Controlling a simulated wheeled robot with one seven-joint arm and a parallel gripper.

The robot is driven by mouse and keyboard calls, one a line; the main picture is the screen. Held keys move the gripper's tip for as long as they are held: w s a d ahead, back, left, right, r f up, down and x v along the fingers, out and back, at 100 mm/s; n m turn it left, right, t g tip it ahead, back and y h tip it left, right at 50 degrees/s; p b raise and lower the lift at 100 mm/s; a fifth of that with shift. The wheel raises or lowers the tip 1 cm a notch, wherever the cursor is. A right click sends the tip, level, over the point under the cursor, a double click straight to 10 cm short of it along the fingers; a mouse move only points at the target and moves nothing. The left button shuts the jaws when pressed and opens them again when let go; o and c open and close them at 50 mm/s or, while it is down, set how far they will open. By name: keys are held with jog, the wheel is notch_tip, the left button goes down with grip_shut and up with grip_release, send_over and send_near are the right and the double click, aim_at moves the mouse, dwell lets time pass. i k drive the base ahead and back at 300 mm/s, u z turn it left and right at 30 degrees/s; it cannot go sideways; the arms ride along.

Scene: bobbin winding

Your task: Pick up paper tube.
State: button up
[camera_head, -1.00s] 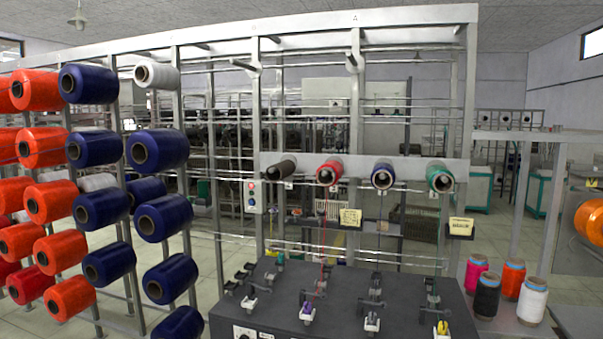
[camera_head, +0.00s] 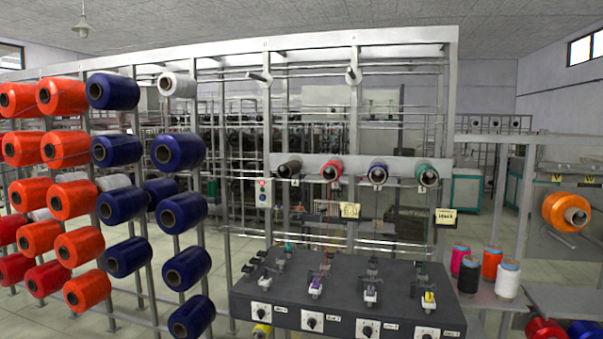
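My gripper is not in view. No tube lies loose where I can pick it out clearly. A slim dark brown tube (camera_head: 290,169) sits on the leftmost holder of the grey rail; I cannot tell whether it is a bare paper tube.
A dark winding machine (camera_head: 345,298) with several knobs stands below the rail. A creel of orange spools (camera_head: 58,97) and navy spools (camera_head: 117,150) fills the left. Small cones (camera_head: 507,279) stand on a side table at right. A large orange spool (camera_head: 566,211) hangs beyond.

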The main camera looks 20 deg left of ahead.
aim_at(295, 167)
jog(key=u, duration=0.6)
jog(key=i, duration=0.45)
jog(key=u, duration=1.2)
jog(key=i, duration=1.9)
jog(key=z, duration=0.6)
